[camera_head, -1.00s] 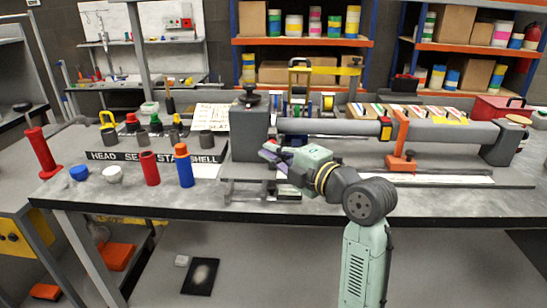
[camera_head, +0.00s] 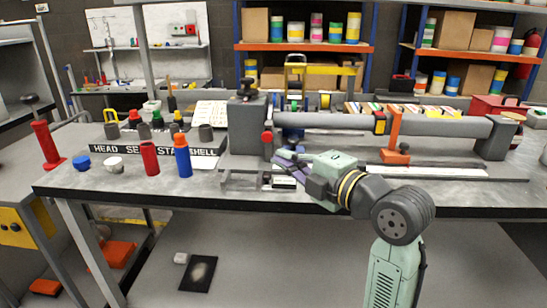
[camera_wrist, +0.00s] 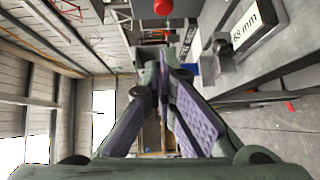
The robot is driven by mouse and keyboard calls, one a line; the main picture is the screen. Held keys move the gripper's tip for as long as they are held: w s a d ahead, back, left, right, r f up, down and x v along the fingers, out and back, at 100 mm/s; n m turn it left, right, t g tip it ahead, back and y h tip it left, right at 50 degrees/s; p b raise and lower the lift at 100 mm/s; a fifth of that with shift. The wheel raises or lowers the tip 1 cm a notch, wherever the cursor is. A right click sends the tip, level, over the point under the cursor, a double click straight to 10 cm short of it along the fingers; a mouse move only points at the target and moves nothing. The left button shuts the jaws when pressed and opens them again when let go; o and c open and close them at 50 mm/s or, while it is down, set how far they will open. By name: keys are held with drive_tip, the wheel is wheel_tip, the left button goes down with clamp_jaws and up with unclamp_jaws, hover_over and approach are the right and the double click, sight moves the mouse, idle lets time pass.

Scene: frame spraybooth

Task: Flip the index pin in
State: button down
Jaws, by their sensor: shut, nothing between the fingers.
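A red ball-like knob (camera_head: 267,137), which looks like the index pin's handle, sits on the right face of the grey headstock block (camera_head: 245,130). It also shows in the wrist view (camera_wrist: 163,7) at the top edge, beyond my fingertips. Whether the pin is in or out cannot be told. My gripper (camera_head: 279,156), with purple finger pads, is just below and right of the knob, apart from it. In the wrist view my gripper's fingers (camera_wrist: 163,62) meet at the tips with nothing between them.
A long grey tube (camera_head: 340,121) runs right from the headstock, with an orange clamp (camera_head: 394,140). A block labelled 68 mm (camera_wrist: 243,32) lies near my fingers. Red (camera_head: 149,158) and blue (camera_head: 182,156) cylinders stand at left. The front bench strip is mostly clear.

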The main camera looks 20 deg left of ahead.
drive_tip(key=v, duration=0.3)
drive_tip(key=shift+s+d+r+b, duration=0.1)
drive_tip(key=shift+s+d+b, duration=0.15)
drive_tip(key=shift+d+b, duration=0.05)
